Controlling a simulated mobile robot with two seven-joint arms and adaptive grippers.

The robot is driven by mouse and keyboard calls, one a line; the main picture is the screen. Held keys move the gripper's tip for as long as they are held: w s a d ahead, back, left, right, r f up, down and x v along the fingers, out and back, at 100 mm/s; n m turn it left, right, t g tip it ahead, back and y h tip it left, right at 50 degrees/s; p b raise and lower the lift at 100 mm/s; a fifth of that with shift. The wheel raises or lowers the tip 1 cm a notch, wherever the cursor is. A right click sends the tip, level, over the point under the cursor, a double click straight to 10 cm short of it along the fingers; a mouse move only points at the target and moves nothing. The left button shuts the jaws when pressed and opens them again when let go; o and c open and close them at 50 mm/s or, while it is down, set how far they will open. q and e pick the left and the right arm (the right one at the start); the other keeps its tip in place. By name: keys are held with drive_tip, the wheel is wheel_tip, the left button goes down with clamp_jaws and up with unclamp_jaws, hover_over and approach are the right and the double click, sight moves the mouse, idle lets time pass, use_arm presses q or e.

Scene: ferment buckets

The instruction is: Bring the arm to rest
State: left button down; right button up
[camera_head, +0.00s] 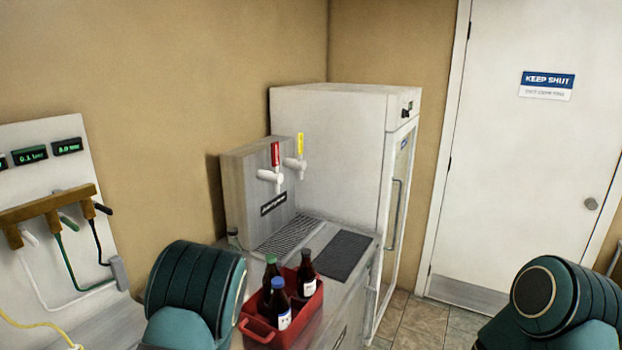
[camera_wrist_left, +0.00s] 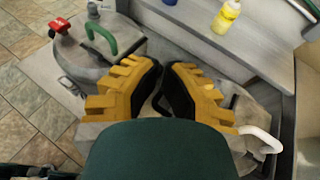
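My left gripper (camera_wrist_left: 162,72) shows in the left wrist view, with two yellow ribbed fingers and black pads. A narrow gap shows between the pads, smallest at the tips, and I see nothing held in it. It hangs above metal bucket lids. In the head view my left arm (camera_head: 195,290) shows as a teal, ribbed link at the bottom, left of the red crate. My right arm (camera_head: 550,300) shows as a teal link at the lower right. Neither gripper is visible in the head view.
A red crate (camera_head: 253,327) with several dark bottles stands on the counter, near my left arm. Behind are a tap box (camera_head: 240,185) and a white fridge (camera_head: 330,140). A lidded bucket (camera_wrist_left: 72,48) with a green handle and yellow bottle (camera_wrist_left: 226,16) are near the left gripper.

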use_arm(q)
drive_tip(key=s+d+f+n+g+h+b, duration=0.2)
drive_tip(key=s+d+f+n+g+h, duration=0.35)
drive_tip(key=s+d+f+h, duration=0.8)
drive_tip(key=w+d+f+n+t+h+b, duration=0.1)
drive_tip(key=w+d+n+t+h, duration=0.1)
drive_tip(key=d+n, duration=0.5)
drive_tip(key=w+d+f+n+t+h+b, duration=0.1)
drive_tip(key=w+d+f+n+t+h, duration=0.1)
drive_tip(key=w+d+n+t, duration=0.3)
drive_tip(key=d+n, duration=0.1)
drive_tip(key=d, duration=0.2)
drive_tip(key=shift+w+d+f+n, duration=0.2)
drive_tip(key=shift+w+d+n, duration=0.05)
drive_tip(key=shift+w+n, duration=0.1)
use_arm(e)
drive_tip(key=f, duration=0.5)
drive_tip(key=shift+s+d, duration=0.25)
drive_tip(key=shift+s, duration=0.1)
use_arm(q)
drive_tip(key=shift+t+h, duration=0.25)
